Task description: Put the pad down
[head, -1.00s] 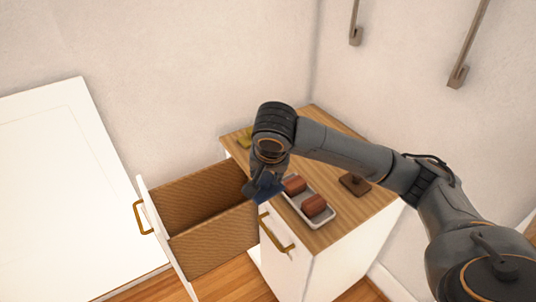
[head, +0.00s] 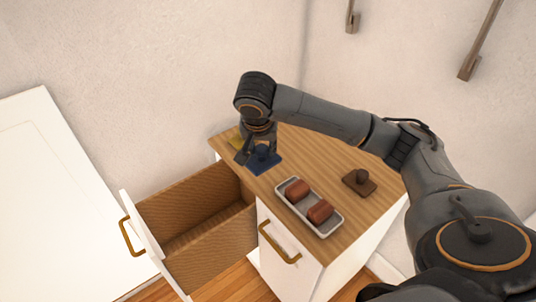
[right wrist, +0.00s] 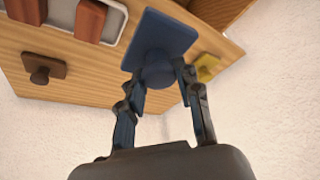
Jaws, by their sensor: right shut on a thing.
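The blue pad (head: 264,163) is a flat square with a round knob on top. My right gripper (head: 259,151) is shut on its knob, near the back left of the wooden cabinet top (head: 322,165). The pad is level and at or just above the wood; I cannot tell whether it touches. In the right wrist view the pad (right wrist: 168,32) shows beyond my right gripper (right wrist: 158,75), with the knob between the fingers. My left gripper is not in view.
A grey tray (head: 330,229) with two red-brown blocks and a brown pad with a knob (head: 359,182) stand to the right. A yellow-green pad (head: 236,143) is partly hidden behind my gripper. An open, empty drawer (head: 200,238) juts out at the left.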

